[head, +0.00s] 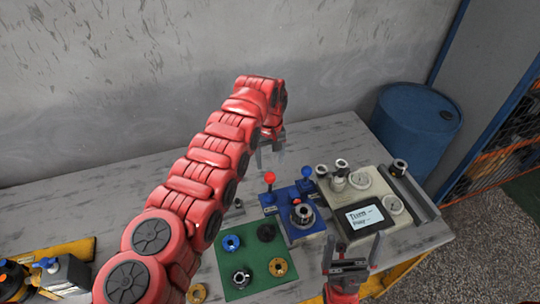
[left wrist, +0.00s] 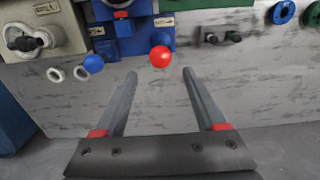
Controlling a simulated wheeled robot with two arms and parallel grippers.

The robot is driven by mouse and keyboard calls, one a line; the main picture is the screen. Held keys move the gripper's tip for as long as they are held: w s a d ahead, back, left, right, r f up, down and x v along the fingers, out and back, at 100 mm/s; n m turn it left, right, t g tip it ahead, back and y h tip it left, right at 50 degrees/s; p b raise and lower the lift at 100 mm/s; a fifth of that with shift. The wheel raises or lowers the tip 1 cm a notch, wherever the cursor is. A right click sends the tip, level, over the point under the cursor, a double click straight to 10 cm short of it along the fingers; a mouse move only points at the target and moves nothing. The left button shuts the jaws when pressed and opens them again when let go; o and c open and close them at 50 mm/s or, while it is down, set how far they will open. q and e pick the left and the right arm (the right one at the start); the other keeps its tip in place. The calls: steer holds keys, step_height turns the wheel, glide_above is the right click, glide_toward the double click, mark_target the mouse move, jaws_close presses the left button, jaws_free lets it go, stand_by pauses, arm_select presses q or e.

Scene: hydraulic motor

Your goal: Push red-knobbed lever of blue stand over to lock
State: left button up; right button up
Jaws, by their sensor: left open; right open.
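The blue stand (head: 307,234) sits on the table, with a metal motor part (head: 302,213) on it. Its red-knobbed lever (head: 270,178) stands up at the stand's back left, and a blue knob (head: 307,172) stands at its back right. In the left wrist view the red knob (left wrist: 160,56) lies just beyond and between my left gripper's fingers (left wrist: 157,80), with the blue knob (left wrist: 94,63) to its left. My left gripper (head: 270,155) is open behind the red knob, partly hidden by its own arm. My right gripper (head: 352,250) is open and empty at the table's front.
A green mat (head: 254,285) with blue, black and yellow rings lies left of the stand. A beige unit with a screen (head: 365,217) stands to the right. A blue barrel (head: 415,125) is behind the table's right end. Dark containers (head: 70,273) stand at the far left.

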mark_target(265, 177)
arm_select(q)
steer(key=shift+s+f, duration=0.1)
steer(key=shift+s, duration=0.05)
step_height(265, 177, down, 9)
steer(key=b, duration=0.6)
steer(key=shift+b, duration=0.35)
steer(key=c, duration=0.8)
steer(key=shift+s+a+p, duration=0.1)
steer(key=shift+a+p, duration=0.4)
steer(key=shift+p, duration=1.2)
steer(key=shift+c, duration=0.2)
steer(key=shift+s+a+p, duration=0.1)
steer(key=shift+a+p, duration=0.2)
steer(key=shift+p, duration=0.65)
